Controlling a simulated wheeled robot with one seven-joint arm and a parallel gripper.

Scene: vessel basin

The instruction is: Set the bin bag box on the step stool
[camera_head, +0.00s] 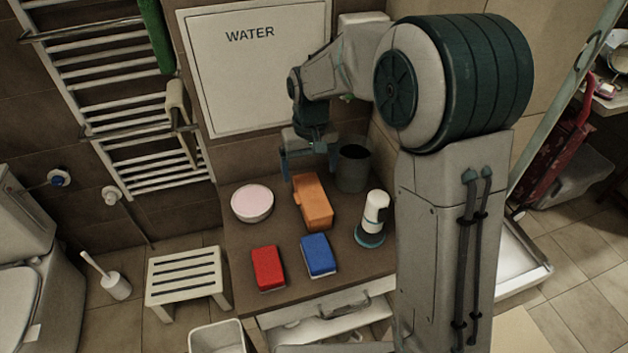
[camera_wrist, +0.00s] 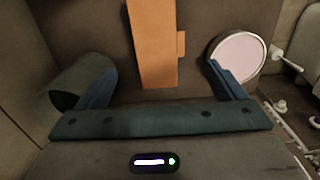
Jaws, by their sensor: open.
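An orange box (camera_head: 313,201), which I take to be the bin bag box, lies on the brown counter (camera_head: 240,232). It also shows in the wrist view (camera_wrist: 153,45), between the finger lines, with a small tab on its right side. My gripper (camera_head: 307,158) is open and empty, behind and above the box's far end, with the fingers apart from it.
Near the box on the counter are a pink-topped round tin (camera_head: 252,203), a dark cup (camera_head: 353,168), a red block (camera_head: 267,268), a blue block (camera_head: 318,255) and a white bottle (camera_head: 374,212). A white bin (camera_head: 217,338) and toilet brush (camera_head: 116,286) flank the stool.

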